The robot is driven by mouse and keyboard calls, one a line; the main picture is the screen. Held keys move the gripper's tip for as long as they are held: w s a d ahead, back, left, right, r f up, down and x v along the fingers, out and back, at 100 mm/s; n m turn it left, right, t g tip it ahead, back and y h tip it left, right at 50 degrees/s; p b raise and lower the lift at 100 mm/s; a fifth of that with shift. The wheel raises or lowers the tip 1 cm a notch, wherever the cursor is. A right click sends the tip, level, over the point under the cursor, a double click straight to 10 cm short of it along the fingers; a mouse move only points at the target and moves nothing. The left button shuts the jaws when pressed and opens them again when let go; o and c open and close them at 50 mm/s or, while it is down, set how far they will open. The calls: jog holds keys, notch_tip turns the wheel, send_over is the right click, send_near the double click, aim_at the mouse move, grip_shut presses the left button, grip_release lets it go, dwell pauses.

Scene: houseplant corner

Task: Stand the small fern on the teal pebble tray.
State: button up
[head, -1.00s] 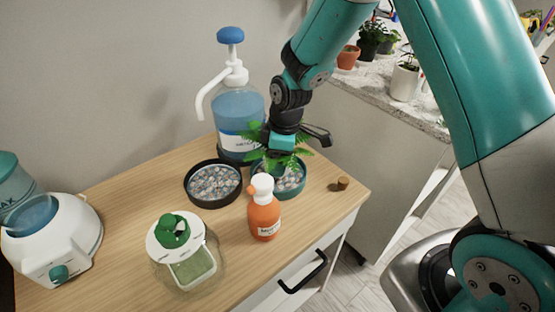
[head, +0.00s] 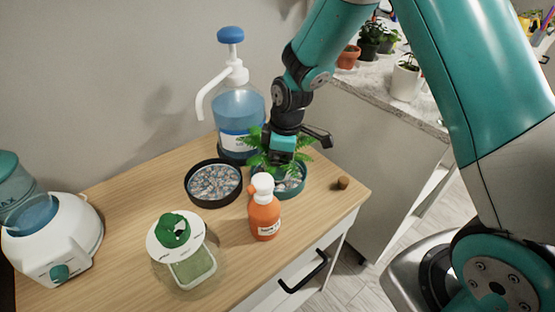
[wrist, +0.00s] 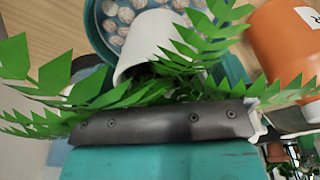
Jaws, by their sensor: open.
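The small fern (head: 255,158) has green fronds and a white pot; the pot shows in the wrist view (wrist: 150,40). It is upright over the teal pebble tray (head: 291,192), behind the orange bottle. In the wrist view the pot overlaps the tray's pebbles (wrist: 116,12); its base is hidden, so I cannot tell whether it touches them. My gripper (head: 283,163) points down among the fronds. It is open, around or just beside the plant; fronds hide most of the fingers.
A black pebble tray (head: 213,203) stands just left of the teal one. The orange bottle (head: 264,215) is close in front, the blue pump bottle (head: 238,112) behind. A cork (head: 342,183) lies to the right. A green-knobbed container (head: 172,232) and white appliance (head: 50,235) stand left.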

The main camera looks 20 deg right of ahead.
notch_tip(320, 180, up, 11)
jog(key=d, duration=0.1)
jog(key=s+a+r+m+y+p, duration=0.1)
jog(key=s+r, duration=0.3)
jog(key=s, duration=0.4)
jog(key=s+a+r+m, duration=0.2)
jog(key=s+r, duration=0.3)
jog(key=s, duration=0.3)
jog(key=s+a+r+m+y+p, duration=0.1)
jog(key=s+a+r+m, duration=0.1)
jog(key=s, duration=0.6)
jog(key=shift+s+a+r+m+g+y+p, duration=0.35)
jog(key=shift+r+m, duration=0.25)
jog(key=shift+r, duration=0.55)
jog(key=shift+d, duration=0.1)
